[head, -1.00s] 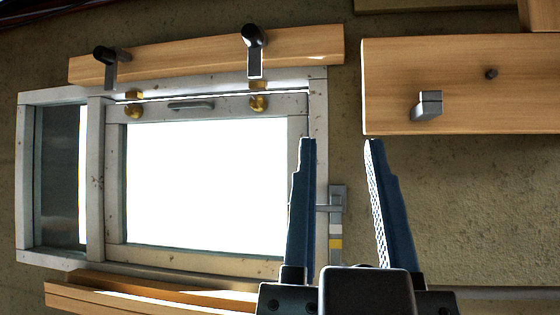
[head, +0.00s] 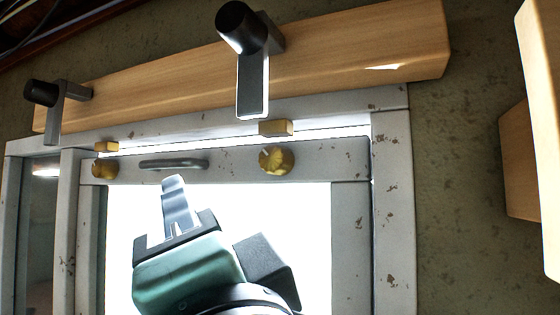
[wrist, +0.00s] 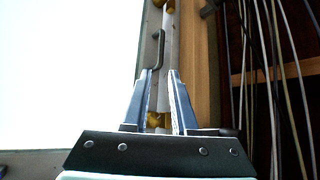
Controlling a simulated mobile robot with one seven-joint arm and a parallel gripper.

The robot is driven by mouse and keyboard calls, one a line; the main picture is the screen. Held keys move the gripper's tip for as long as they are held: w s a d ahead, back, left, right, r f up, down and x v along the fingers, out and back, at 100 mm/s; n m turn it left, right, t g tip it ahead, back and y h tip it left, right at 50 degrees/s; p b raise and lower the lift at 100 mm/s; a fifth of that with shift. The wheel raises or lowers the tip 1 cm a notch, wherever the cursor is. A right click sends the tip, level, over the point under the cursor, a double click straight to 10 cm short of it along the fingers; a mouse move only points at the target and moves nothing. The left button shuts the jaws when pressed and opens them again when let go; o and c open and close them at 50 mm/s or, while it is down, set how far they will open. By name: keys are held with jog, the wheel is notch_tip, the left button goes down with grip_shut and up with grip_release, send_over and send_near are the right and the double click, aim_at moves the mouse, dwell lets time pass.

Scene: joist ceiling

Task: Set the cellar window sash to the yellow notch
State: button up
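The cellar window sash (head: 350,215) is a pale, worn frame around a bright white pane. A thin bright line shows along its top edge, below the fixed frame (head: 395,200). A grey bar handle (head: 174,164) sits on the top rail, between two brass knobs (head: 276,160). My gripper (head: 174,182) points up just below the handle in the head view. In the wrist view my gripper (wrist: 159,72) is open, with the handle (wrist: 161,48) just beyond the fingertips; I cannot tell whether they touch. The yellow notch mark is not in view now.
A wooden beam (head: 350,50) runs above the window, with two black-knobbed metal brackets (head: 252,75) hanging over the top frame. Wooden pieces (head: 520,165) stand out at the right. Cables (wrist: 275,80) hang at the right in the wrist view.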

aim_at(169, 167)
jog(key=p+x, duration=0.5)
jog(key=x, duration=0.5)
jog(key=shift+s+r, duration=0.1)
jog(key=shift+r, duration=0.05)
jog(key=shift+w+a+r, duration=0.15)
jog(key=shift+w+a, duration=0.25)
jog(key=shift+w, duration=0.1)
jog(key=shift+c, duration=0.3)
grip_shut()
dwell(0.3)
